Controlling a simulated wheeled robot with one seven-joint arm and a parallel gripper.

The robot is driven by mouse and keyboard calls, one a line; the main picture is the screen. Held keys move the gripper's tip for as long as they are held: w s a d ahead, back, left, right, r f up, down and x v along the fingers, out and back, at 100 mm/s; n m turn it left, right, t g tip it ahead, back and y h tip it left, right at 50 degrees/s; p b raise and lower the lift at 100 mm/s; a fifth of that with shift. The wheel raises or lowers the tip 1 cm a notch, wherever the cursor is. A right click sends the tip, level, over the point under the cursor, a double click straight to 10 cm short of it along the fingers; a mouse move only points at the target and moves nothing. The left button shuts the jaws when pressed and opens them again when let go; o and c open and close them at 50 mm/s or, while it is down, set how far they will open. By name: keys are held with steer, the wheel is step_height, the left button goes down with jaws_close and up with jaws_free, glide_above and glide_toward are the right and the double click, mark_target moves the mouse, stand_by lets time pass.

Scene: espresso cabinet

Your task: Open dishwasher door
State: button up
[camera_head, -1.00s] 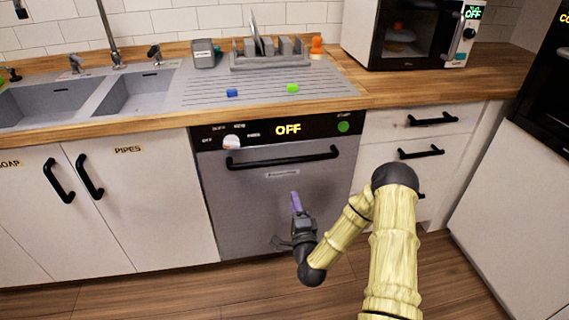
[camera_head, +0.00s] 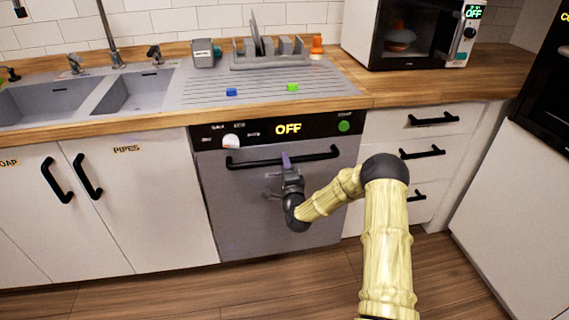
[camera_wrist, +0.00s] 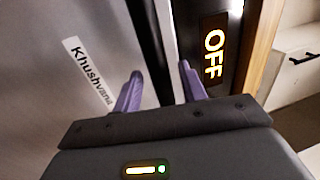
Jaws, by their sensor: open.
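The dishwasher door (camera_head: 240,205) is a grey panel, closed, under a black control strip (camera_head: 275,130) that reads OFF. A black bar handle (camera_head: 318,155) runs across its top; it also shows as a dark bar in the wrist view (camera_wrist: 150,45). My gripper (camera_head: 286,157) is at the middle of the handle. In the wrist view its two purple fingers (camera_wrist: 162,82) are apart, with the handle's dark bar seen between and beyond them. I cannot tell whether the fingers touch the bar.
White drawers (camera_head: 410,155) with black handles are right of the dishwasher, and white sink cabinets (camera_head: 125,205) are at left. The wooden countertop (camera_head: 415,90) overhangs above. The wooden floor (camera_head: 215,290) in front of the door is clear.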

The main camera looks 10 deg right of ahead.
steer(key=shift+w+r, duration=0.15)
steer(key=shift+w, duration=0.7)
jaws_close()
